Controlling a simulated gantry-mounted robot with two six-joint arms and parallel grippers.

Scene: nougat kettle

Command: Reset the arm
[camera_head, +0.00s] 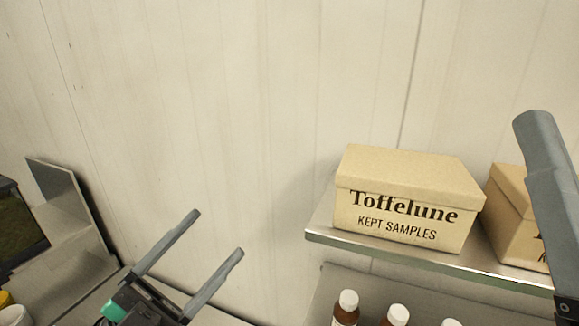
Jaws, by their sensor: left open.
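My left gripper (218,233) is in the lower left of the head view. Its two long grey fingers point up and to the right, spread apart with nothing between them. It appears in front of the pale wall, clear of the boxes. At the right edge, a thick grey part of my right arm or gripper (550,190) rises in front of a box. Its fingertips cannot be made out as a pair, so its opening is hidden.
A cardboard box marked Toffelune Kept Samples (405,205) sits on a metal shelf (440,262), beside a second box (515,225). Several white-capped brown bottles (347,308) stand below. A metal panel (65,200) and a dark screen-like object (18,225) are at left.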

